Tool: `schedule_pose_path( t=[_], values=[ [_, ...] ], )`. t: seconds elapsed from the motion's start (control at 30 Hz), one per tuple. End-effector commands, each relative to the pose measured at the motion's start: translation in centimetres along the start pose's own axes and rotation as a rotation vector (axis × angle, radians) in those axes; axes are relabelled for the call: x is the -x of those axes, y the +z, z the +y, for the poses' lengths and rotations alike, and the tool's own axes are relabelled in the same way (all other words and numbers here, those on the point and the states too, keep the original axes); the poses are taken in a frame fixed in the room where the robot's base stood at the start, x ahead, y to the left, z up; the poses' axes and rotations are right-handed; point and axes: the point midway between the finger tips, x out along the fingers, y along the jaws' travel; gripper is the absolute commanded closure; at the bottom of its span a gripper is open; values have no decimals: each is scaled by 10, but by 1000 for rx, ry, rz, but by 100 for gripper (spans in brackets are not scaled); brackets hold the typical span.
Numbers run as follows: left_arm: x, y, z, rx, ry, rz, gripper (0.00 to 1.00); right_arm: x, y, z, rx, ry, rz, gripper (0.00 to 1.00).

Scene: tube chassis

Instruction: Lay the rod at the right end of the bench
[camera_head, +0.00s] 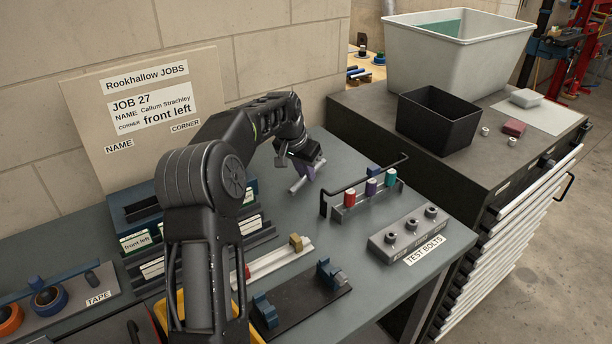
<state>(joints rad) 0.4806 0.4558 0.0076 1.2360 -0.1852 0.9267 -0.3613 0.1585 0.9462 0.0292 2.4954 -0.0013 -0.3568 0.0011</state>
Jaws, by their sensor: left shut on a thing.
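My left arm rises from the bottom of the view and reaches over the bench (345,275). My left gripper (303,163) is over the back of the bench, partly hidden by its own wrist. It is shut on what looks like the rod (300,184), a short pale grey bar seen at the fingertips. I cannot tell whether the rod touches the bench top. My right gripper is not in view.
At the bench's right end are a black rail (365,182), a rack with coloured cylinders (362,199) and a test bolts block (408,236). A clamp fixture (300,300) lies in front. Bare bench top shows between them. A dark cabinet (480,175) stands at right.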

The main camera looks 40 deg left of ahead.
Motion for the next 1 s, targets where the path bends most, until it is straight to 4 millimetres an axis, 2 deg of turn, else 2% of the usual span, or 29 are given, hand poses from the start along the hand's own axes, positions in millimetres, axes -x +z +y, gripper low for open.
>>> schedule_pose_path(
  t=[0.1, 0.5, 0.53, 0.77, 1.0],
  values=[
    [-12, 5, 0, 0, 1, -1, 100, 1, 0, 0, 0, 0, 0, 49],
    [-17, 7, 0, -1, 0, 1, 100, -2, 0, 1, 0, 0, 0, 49],
    [-16, 6, 0, -1, 0, 1, 83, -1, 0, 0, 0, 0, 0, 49],
    [-16, 6, 0, -1, 1, 0, 64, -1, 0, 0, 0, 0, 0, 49],
    [-16, 6, 0, -1, 1, 0, 64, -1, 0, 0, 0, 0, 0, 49]
  ],
)
